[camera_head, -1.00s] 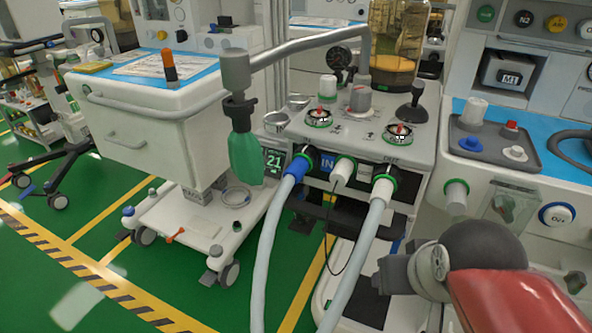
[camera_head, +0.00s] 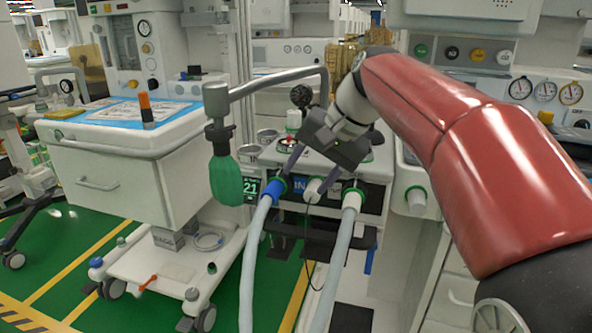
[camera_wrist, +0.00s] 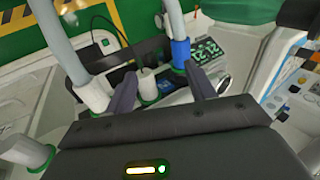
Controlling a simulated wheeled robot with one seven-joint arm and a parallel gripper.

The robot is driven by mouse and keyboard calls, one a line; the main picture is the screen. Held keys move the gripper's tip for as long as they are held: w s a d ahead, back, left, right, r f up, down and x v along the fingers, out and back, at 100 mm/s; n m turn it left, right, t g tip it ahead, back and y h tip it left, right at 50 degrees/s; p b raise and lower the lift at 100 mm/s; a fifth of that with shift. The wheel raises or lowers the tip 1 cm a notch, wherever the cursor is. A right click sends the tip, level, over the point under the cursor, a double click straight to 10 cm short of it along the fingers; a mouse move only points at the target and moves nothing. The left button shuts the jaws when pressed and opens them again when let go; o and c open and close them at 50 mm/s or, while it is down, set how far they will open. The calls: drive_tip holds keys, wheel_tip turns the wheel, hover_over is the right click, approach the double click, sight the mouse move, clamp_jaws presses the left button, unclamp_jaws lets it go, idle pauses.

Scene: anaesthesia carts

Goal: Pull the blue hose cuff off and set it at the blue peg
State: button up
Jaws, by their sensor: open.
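The blue hose cuff (camera_head: 269,193) sits on the left port of the machine's front, with a pale hose running down from it. In the wrist view the blue cuff (camera_wrist: 181,52) lies beside the right fingertip. My gripper (camera_head: 312,171) is open and empty, just above the ports. In the wrist view its fingers (camera_wrist: 161,72) straddle the middle grey-white plug (camera_wrist: 148,84) in outline; I cannot tell if they touch anything. A small blue-topped post (camera_head: 95,262) stands on the left cart's low shelf; I cannot tell whether it is the blue peg.
A white cuff (camera_head: 352,199) with a second pale hose is on the right port. A green bag (camera_head: 224,180) hangs from a grey bent arm just left of the blue cuff. The left cart (camera_head: 110,170) has an orange-topped post on its top. Green floor lies in front.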

sight(276, 187)
drive_tip(key=shift+g+y, duration=0.3)
drive_tip(key=shift+y, duration=0.3)
drive_tip(key=shift+w+a+f+b, duration=0.3)
drive_tip(key=shift+w+a+f, duration=0.45)
drive_tip(key=shift+a+f, duration=0.2)
drive_tip(key=shift+w+a+f+b, duration=0.25)
drive_tip(key=shift+w+a+f, duration=0.6)
drive_tip(key=shift+a, duration=0.2)
drive_tip(key=shift+w+a+f+b, duration=0.3)
drive_tip(key=shift+w+a+f, duration=0.4)
drive_tip(key=shift+a+f, duration=0.3)
drive_tip(key=shift+c, duration=0.3)
clamp_jaws()
drive_tip(key=shift+s+a+b, duration=0.25)
drive_tip(key=shift+s, duration=0.45)
drive_tip(key=shift+s+a+b, duration=0.25)
drive_tip(key=shift+s+b, duration=0.05)
drive_tip(key=shift+s, duration=0.45)
drive_tip(key=shift+s+a+b, duration=0.25)
drive_tip(key=shift+s, duration=0.45)
